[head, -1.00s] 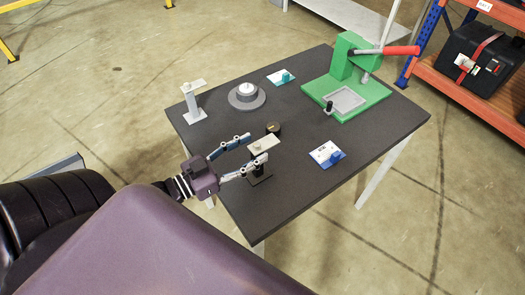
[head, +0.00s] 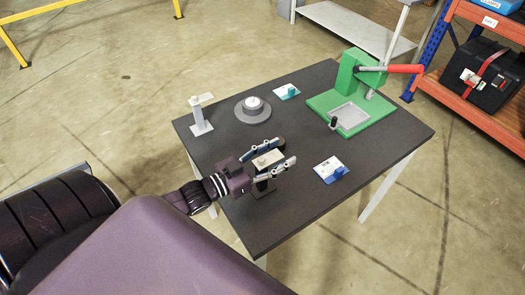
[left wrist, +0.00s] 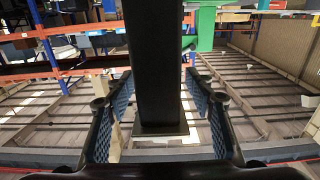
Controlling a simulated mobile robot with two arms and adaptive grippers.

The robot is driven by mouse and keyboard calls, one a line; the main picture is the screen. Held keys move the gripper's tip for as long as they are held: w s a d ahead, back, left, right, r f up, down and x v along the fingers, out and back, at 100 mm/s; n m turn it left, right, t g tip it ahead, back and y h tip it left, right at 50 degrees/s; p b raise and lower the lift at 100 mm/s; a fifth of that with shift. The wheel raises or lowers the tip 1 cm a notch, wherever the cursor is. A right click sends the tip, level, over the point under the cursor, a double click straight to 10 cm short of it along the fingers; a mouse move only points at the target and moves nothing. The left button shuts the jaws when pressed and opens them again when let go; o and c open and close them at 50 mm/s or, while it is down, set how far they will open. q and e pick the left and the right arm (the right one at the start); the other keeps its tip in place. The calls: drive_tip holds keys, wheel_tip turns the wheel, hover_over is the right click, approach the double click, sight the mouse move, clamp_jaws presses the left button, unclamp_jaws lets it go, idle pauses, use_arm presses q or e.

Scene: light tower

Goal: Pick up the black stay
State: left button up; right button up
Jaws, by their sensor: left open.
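The fingers also show in the left wrist view (left wrist: 158,88). The head view partly hides the post behind the near finger. My right gripper is in neither view.
A grey stand (head: 200,115) and a round grey dial-like piece (head: 253,109) are on the dark table (head: 290,205). A green press (head: 350,105) with a red handle stands at the back right. A blue-and-white card holder (head: 331,170) lies right of my gripper.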

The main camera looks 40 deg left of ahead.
use_arm(q)
drive_tip(key=shift+c, duration=0.5)
clamp_jaws()
